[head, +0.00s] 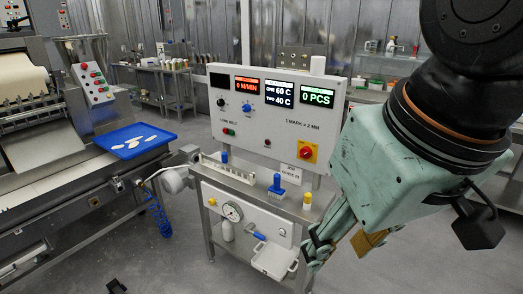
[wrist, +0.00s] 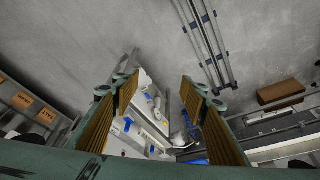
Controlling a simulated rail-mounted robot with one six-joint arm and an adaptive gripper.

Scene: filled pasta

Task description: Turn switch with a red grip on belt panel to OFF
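The belt panel (head: 278,115) is a white upright box with displays and knobs, standing behind a small workbench. The switch with a red grip (head: 307,152) sits on a yellow square plate at its lower right. The grip's exact angle is too small to tell. My gripper (head: 345,245) hangs at the right, in front of and below the panel, pointing down and touching nothing. In the wrist view my gripper (wrist: 158,88) is open, its two ribbed tan fingers wide apart with nothing between them. The red grip cannot be made out in the wrist view.
The bench (head: 250,187) below the panel carries a blue-handled piece (head: 277,184) and a yellow-topped post (head: 307,200). A pressure gauge (head: 232,211) is on its front. A pasta machine with a blue tray (head: 135,140) stands left. Floor between them is mostly clear.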

